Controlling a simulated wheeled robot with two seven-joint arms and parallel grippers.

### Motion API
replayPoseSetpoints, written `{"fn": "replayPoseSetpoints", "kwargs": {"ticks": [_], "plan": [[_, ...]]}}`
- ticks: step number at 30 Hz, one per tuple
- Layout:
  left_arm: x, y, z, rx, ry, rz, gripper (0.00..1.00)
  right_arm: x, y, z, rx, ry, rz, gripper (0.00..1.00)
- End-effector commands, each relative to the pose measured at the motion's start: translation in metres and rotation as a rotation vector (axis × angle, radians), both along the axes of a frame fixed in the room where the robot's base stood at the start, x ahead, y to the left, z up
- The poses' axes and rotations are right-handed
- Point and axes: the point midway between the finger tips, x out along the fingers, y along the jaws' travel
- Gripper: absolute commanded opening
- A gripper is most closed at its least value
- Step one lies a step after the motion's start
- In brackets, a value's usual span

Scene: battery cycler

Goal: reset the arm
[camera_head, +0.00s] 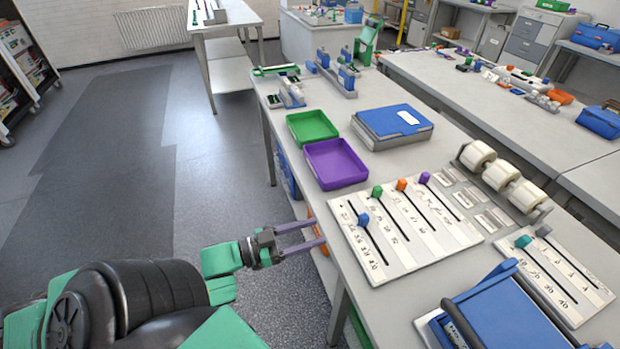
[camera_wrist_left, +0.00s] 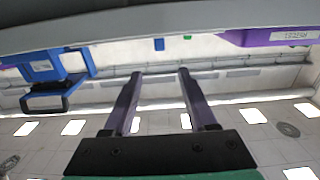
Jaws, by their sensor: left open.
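My left arm reaches in from the lower left in the head view. Its gripper (camera_head: 318,234) is open and empty, with purple fingers pointing right at the near-left edge of the table (camera_head: 335,262). The fingers also show in the left wrist view (camera_wrist_left: 156,76), spread apart with nothing between them. The table edge runs across the top of that view. My right gripper is in neither view.
A white slider board (camera_head: 400,262) with coloured knobs lies on the table right of the gripper. A purple tray (camera_head: 336,180), a green tray (camera_head: 312,142) and a blue device (camera_head: 505,320) are also on it. Open floor (camera_head: 120,160) lies left.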

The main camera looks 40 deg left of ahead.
Motion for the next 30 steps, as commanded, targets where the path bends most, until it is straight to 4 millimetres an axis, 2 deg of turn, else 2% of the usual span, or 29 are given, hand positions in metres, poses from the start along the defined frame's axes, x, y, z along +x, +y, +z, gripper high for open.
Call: {"fn": "replayPoseSetpoints", "kwargs": {"ticks": [9,11,13,14,17,19,22,24,26,27,30], "plan": [[0.0,0.002,-0.003,0.004,0.006,0.007,0.57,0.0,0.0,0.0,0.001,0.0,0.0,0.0],[0.001,0.009,-0.014,0.021,0.025,0.032,0.57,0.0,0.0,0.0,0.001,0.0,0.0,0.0],[0.001,0.026,-0.041,0.058,0.076,0.092,0.57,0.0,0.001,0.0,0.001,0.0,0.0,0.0],[0.0,0.035,-0.057,0.082,0.106,0.125,0.57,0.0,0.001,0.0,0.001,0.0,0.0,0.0],[-0.012,0.069,-0.124,0.167,0.249,0.25,0.57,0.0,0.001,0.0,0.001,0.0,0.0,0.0],[-0.027,0.087,-0.175,0.224,0.367,0.327,0.57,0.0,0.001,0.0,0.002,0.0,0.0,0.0],[-0.06,0.1,-0.246,0.295,0.554,0.406,0.57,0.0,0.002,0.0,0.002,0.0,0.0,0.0],[-0.088,0.098,-0.294,0.341,0.694,0.437,0.57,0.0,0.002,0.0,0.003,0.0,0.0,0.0],[-0.115,0.09,-0.332,0.377,0.819,0.446,0.57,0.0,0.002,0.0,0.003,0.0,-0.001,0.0],[-0.135,0.08,-0.356,0.401,0.904,0.441,0.57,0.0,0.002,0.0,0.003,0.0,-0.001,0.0],[-0.184,0.047,-0.404,0.459,1.109,0.398,0.57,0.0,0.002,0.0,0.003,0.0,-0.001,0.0]]}}
